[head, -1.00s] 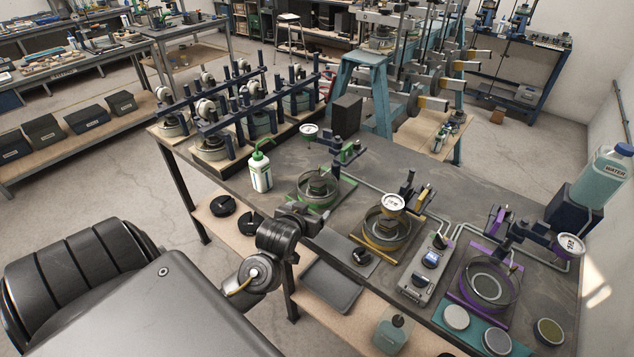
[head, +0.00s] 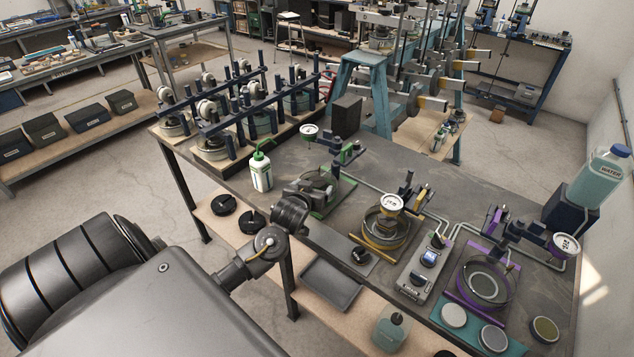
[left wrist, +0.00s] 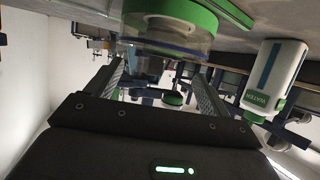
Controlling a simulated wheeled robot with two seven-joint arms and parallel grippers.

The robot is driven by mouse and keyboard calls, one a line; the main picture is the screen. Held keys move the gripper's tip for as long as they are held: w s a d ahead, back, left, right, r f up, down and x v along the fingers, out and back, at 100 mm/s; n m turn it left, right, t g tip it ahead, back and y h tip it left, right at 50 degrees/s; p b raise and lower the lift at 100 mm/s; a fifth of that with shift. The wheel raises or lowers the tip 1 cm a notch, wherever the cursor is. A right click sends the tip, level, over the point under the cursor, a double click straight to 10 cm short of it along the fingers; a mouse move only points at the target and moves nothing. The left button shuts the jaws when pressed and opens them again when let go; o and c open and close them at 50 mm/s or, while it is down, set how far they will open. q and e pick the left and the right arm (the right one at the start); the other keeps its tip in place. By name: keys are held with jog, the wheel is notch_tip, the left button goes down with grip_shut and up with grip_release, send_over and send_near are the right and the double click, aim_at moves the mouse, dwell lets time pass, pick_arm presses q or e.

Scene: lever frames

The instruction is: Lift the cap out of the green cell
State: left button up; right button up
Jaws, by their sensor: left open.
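The green cell (head: 343,190) is a clear ring on a green base on the workbench, left of the yellow cell. The cap, dark in the head view, is largely hidden there by my left gripper (head: 314,188), which reaches across the cell's near left side. In the left wrist view, which is upside down, my open left gripper (left wrist: 157,70) has its two fingers apart with nothing held between them. The green cell (left wrist: 165,42) shows at the top of that view, just beyond the fingertips. I cannot tell whether the fingers touch it. My right gripper is not in view.
A water wash bottle (head: 261,172) stands left of the green cell. The yellow cell (head: 385,232) and purple cell (head: 487,280) are to the right. A grey tray (head: 331,284) lies below the front edge.

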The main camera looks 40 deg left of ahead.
aim_at(318, 181)
pick_arm(q)
jog(key=shift+f+p+x, duration=0.25)
jog(key=shift+p+x, duration=0.45)
jog(key=shift+x, duration=1.6)
jog(key=shift+s, duration=0.15)
jog(key=c, duration=1.3)
jog(key=shift+o, duration=0.2)
jog(key=shift+r, duration=0.1)
